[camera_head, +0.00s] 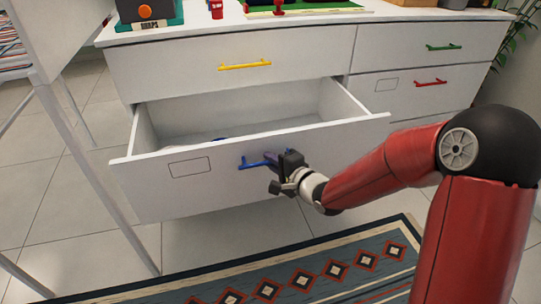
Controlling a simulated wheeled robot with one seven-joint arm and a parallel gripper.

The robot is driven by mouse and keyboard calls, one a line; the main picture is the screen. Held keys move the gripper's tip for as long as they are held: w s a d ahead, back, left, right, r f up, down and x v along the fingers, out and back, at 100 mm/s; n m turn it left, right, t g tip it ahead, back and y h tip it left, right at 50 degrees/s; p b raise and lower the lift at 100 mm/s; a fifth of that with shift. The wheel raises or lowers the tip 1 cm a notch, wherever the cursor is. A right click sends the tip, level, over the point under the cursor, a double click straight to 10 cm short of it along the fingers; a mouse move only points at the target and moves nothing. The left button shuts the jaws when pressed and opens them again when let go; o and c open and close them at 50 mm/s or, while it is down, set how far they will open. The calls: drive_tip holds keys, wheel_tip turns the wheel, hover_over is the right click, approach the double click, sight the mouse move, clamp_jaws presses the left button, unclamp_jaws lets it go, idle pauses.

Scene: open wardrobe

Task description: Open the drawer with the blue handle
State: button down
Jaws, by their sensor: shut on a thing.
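The drawer (210,186) with the blue handle (254,163) is the lower left one in a white dresser. It stands pulled well out, and its open interior shows behind the front panel. A small dark blue thing lies inside, mostly hidden by the front. My gripper (277,165) is shut on the right part of the blue handle, in front of the panel. The fingers hide that end of the handle.
The yellow-handled drawer (190,70) above and the green-handled (410,48) and red-handled (415,88) drawers at right are shut. A patterned rug (310,275) lies on the tiled floor below. A white metal-legged frame (90,170) stands close at left.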

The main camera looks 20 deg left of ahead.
drive_tip(key=shift+s+d, duration=0.35)
drive_tip(key=shift+s, duration=0.25)
drive_tip(key=c, duration=1.8)
unclamp_jaws()
drive_tip(key=p+v, duration=0.1)
drive_tip(key=v, duration=0.6)
drive_tip(key=shift+s+d+r, duration=0.1)
drive_tip(key=shift+s+d, duration=0.1)
drive_tip(key=shift+d, duration=0.1)
